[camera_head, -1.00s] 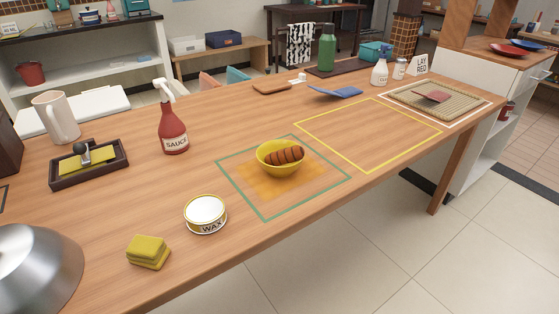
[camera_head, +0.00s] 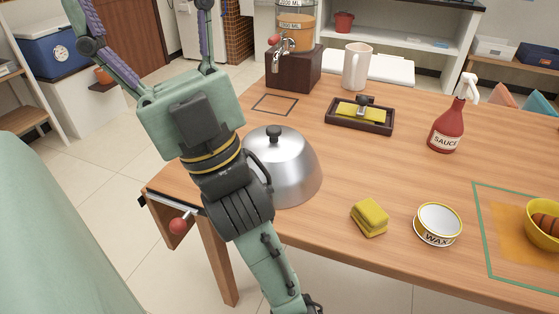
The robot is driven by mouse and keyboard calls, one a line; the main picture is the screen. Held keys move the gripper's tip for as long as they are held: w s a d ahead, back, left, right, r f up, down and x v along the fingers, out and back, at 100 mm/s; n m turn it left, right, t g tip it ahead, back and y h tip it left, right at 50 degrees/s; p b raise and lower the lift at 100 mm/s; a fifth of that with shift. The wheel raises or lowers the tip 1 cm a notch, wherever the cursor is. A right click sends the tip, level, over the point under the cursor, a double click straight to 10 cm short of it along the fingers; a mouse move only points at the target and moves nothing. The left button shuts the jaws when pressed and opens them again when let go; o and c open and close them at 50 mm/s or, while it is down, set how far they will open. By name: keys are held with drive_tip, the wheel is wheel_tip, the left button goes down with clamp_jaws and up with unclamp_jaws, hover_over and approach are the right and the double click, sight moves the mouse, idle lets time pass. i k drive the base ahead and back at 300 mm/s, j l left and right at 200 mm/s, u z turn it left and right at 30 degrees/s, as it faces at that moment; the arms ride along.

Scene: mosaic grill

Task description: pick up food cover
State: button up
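The food cover (camera_head: 298,172) is a shiny silver dome with a black knob on top. It sits upright on the near left part of the wooden table. My gripper (camera_head: 146,12) is at the upper left, its two fingers spread wide and nothing seen between them. The fingertips are cut off by the top edge. My wrist and forearm pass in front of the cover's left side and hide part of it. The gripper points away from the cover; I cannot tell whether the arm touches the cover.
A yellow sponge (camera_head: 369,217) and a wax tin (camera_head: 438,224) lie right of the cover. Behind are a dark tray (camera_head: 345,122), a drink dispenser (camera_head: 293,68), a white mug (camera_head: 356,66) and a red sauce bottle (camera_head: 446,128). A yellow bowl (camera_head: 541,232) stands at the right edge.

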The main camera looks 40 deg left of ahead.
sight(293, 166)
drive_tip(key=u, duration=0.9)
drive_tip(key=l+u, duration=0.6)
drive_tip(key=u, duration=0.15)
drive_tip(key=l+u, duration=0.4)
drive_tip(key=k+l+u, duration=0.15)
drive_tip(key=l, duration=0.2)
drive_tip(key=k+l+u, duration=0.1)
drive_tip(key=l, duration=0.2)
drive_tip(key=k+l+u, duration=0.15)
drive_tip(key=l, duration=0.2)
drive_tip(key=k+l, duration=0.2)
drive_tip(key=l, duration=0.25)
